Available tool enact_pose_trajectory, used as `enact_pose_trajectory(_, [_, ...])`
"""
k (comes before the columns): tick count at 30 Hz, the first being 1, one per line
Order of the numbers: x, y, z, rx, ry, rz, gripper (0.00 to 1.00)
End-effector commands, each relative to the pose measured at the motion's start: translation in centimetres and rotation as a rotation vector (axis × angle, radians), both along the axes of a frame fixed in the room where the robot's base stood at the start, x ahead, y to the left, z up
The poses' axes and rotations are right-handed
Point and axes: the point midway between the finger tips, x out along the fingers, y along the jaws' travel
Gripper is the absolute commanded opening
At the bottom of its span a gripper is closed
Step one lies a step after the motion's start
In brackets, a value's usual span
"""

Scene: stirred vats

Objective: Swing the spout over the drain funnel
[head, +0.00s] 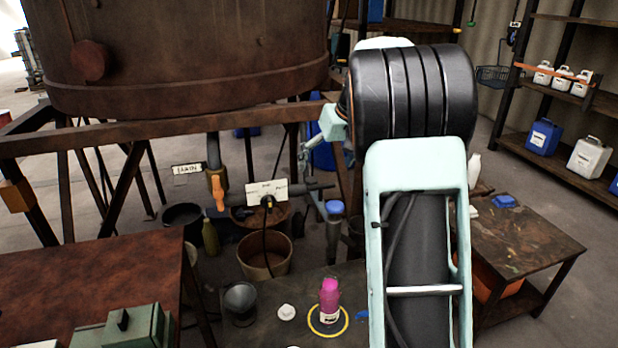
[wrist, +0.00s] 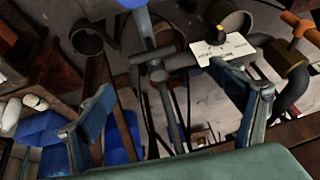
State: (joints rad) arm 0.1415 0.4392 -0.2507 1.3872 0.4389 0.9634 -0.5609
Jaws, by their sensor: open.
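A grey spout pipe (head: 311,187) runs sideways below the rusty vat, out from an orange-handled valve (head: 217,190). In the wrist view the pipe end (wrist: 152,77) lies between my fingers, and the plate (wrist: 205,50) is beside the right finger. My gripper (wrist: 163,80) is open, its fingers apart; I cannot tell whether they touch the pipe. In the head view it is small, left of my arm. A DRAIN sign (head: 187,168) stands near a dark round vessel (head: 182,213), possibly the funnel; I cannot be sure.
A near table holds a pink bottle (head: 329,297) and a dark cup (head: 240,302). A rusty frame beam (head: 150,136) crosses above. A wooden table (head: 525,235) stands right.

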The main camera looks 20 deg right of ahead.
Motion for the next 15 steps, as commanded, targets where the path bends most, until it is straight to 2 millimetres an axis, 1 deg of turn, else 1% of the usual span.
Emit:
enact_pose_trajectory(3, [-0.5,-0.7,-1.1,-0.073,0.044,0.106,0.86])
enact_pose_trajectory(7, [-0.5,-0.9,-2.1,-0.101,0.062,0.150,0.86])
enact_pose_trajectory(11, [0.1,-0.8,-3.8,-0.101,0.063,0.152,0.86])
enact_pose_trajectory(15, [1.1,-0.5,-6.4,-0.101,0.064,0.152,0.86])
